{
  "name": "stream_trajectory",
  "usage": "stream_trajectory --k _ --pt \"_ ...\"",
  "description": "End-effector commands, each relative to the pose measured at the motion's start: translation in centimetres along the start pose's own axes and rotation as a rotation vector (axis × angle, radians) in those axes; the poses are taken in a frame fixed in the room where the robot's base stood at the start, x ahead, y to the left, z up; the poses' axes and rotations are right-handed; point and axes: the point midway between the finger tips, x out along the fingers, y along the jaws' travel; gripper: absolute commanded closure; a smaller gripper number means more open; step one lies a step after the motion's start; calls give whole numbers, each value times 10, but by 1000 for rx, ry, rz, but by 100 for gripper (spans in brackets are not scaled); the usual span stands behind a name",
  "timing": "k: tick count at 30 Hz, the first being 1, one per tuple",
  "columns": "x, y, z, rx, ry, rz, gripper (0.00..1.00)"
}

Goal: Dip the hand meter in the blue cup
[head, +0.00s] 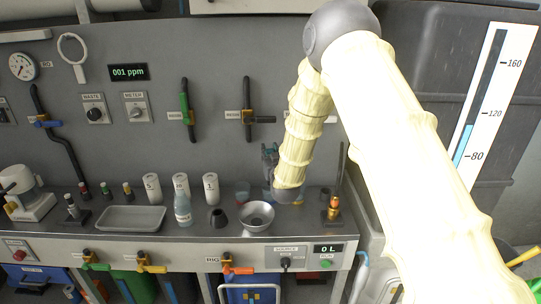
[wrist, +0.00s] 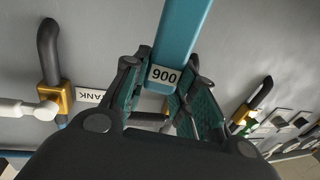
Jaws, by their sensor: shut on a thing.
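My gripper (wrist: 165,95) is shut on a teal bar-shaped thing with a white "900" label, which I take to be the hand meter (wrist: 183,35). In the head view my gripper (head: 269,160) is small and upright above the back of the bench, partly behind my arm. A small bluish cup (head: 243,187) with a reddish lower part stands on the bench just left of my gripper; it looks like the blue cup. The meter and cup appear apart. The cup does not show in the wrist view, and the meter's lower end cannot be made out.
Several white numbered bottles (head: 181,185), a clear bottle (head: 183,209), a dark cone (head: 217,218) and a metal funnel bowl (head: 257,215) stand left of my gripper. A grey tray (head: 130,219) lies farther left. A brass fitting (head: 333,209) stands right. Valve handles (head: 247,110) stick out of the wall.

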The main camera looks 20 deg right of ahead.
Motion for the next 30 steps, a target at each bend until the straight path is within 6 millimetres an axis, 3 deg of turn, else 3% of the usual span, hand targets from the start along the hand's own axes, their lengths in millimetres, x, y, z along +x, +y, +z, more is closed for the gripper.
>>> stream_trajectory --k 15,30 --pt "0 0 -24 0 0 0 100" --pt "0 0 -26 0 0 0 100"
